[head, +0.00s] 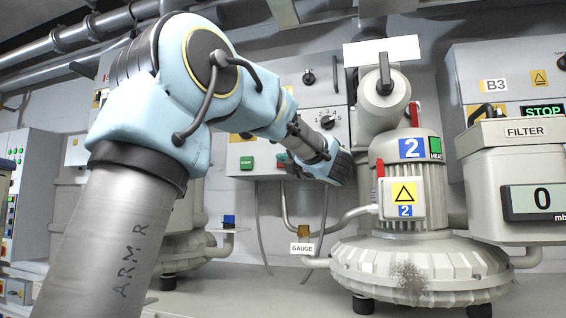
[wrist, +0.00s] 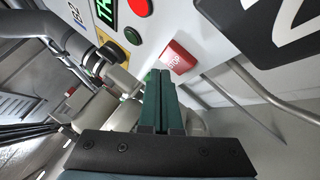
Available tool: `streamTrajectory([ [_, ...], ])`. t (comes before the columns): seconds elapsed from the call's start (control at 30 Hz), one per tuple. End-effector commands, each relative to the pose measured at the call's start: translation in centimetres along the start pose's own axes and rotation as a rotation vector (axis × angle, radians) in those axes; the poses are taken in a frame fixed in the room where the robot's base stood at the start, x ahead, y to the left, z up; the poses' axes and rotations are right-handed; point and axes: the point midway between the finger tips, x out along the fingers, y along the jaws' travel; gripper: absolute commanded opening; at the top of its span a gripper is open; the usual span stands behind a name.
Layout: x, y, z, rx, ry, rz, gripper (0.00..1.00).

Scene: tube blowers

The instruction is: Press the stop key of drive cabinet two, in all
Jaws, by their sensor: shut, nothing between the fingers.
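The red stop key (wrist: 179,58), lettered STOP, sits on the pale cabinet front in the wrist view, just right of my fingertips. My gripper (wrist: 158,74) is shut and empty, its dark green fingers together and pointing at the panel. In the picture the tips lie left of the key; I cannot tell whether they touch the panel. A label that looks like B2 (wrist: 75,13) is on the same front.
The green start key (head: 246,163) is left of the stop key. Blower two (head: 405,260) stands right of my wrist. Cabinet B3 (head: 520,65) shows STOP.

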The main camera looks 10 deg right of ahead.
Motion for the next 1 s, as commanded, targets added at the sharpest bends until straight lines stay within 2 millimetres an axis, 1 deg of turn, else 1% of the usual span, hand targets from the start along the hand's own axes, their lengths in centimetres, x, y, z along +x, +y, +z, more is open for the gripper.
streamTrajectory([
  [0.6, 0.01, -0.02, 0.00, 0.000, 0.000, 0.000, 0.00],
  [0.83, 0.42, -0.47, 0.28, 0.000, 0.000, -0.001, 0.00],
  [1.0, 0.59, -0.44, 0.46, 0.000, 0.000, 0.000, 0.00],
])
